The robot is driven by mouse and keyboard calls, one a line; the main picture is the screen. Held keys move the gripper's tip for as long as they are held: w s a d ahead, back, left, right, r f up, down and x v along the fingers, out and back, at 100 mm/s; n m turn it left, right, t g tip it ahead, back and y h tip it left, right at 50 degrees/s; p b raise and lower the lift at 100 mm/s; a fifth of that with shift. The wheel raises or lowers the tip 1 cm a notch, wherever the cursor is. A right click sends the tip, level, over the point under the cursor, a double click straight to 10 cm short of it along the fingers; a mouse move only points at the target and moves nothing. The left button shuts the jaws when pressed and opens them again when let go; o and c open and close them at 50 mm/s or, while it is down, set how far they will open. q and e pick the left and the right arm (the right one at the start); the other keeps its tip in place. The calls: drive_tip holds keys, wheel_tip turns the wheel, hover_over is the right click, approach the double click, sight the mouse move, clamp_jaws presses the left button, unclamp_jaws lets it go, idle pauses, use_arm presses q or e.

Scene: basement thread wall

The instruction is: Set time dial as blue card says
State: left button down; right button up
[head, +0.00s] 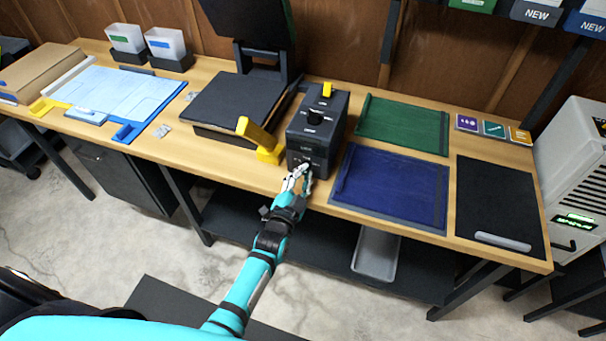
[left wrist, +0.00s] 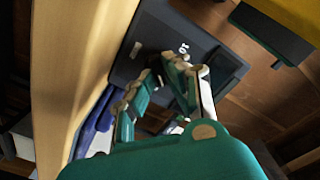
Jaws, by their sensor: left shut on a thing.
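A dark control box (head: 318,128) stands at the middle of the bench's front edge. A black knob (head: 315,117) sits on its sloped top. My left gripper (head: 298,176) is at the low front face of the box, shut on the small time dial there; the fingers hide most of the dial. In the left wrist view my left gripper (left wrist: 165,88) reaches the dark front panel, where a white "10" (left wrist: 183,47) shows beside a finger. The dial's setting cannot be read. I cannot pick out a blue card for certain. My right gripper is not in view.
A heat press (head: 240,100) with a yellow handle (head: 258,143) stands left of the box. Green (head: 405,125) and blue (head: 395,188) textile mats and a black pad (head: 498,205) lie right. Small purple, teal and orange cards (head: 494,129) lie behind the pad.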

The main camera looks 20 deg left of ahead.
use_arm(q)
drive_tip(key=n, duration=0.5)
drive_tip(key=shift+a+r+n, duration=0.15)
drive_tip(key=shift+n, duration=0.25)
drive_tip(key=n, duration=0.5)
drive_tip(key=shift+a, duration=0.1)
drive_tip(key=n, duration=0.5)
drive_tip(key=shift+n+b, duration=0.3)
drive_tip(key=shift+n, duration=0.1)
drive_tip(key=shift+w+a+n+b, duration=0.1)
drive_tip(key=shift+n+b, duration=0.35)
drive_tip(key=shift+n, duration=1.45)
drive_tip(key=c, duration=1.4)
unclamp_jaws()
drive_tip(key=shift+o, duration=0.2)
drive_tip(key=s, duration=1.2)
drive_tip(key=shift+a, duration=0.15)
